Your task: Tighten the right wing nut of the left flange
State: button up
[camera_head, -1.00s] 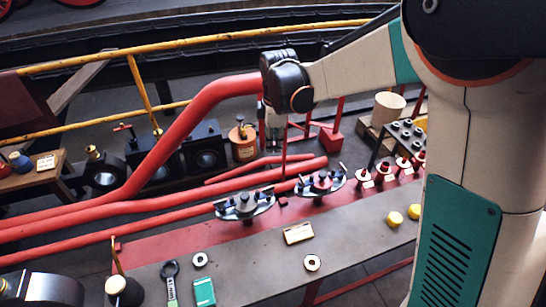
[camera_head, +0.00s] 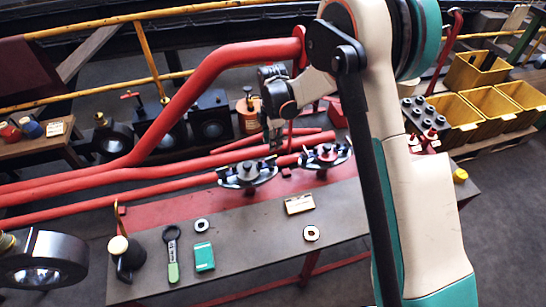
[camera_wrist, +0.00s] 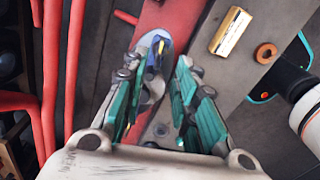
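The left flange (camera_head: 235,178) is a dark metal oval with a central boss and wing nuts at its ends. A grey flange (camera_wrist: 166,44) with a blue-looking wing nut (camera_wrist: 154,57) shows between and beyond the fingertips. The left finger hides part of the flange. No contact can be made out.
Red pipes (camera_head: 130,178) run behind and left of the flanges. A tan block (camera_head: 299,204), a ring (camera_head: 311,233), a green box (camera_head: 204,257) and a green-handled wrench (camera_head: 172,258) lie on the grey bench (camera_head: 250,230). Yellow bins (camera_head: 490,105) stand at right.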

aim_at(273, 157)
notch_tip(273, 157, down, 8)
jog(key=shift+r+b, duration=0.1)
jog(key=shift+b, duration=1.1)
grip_shut()
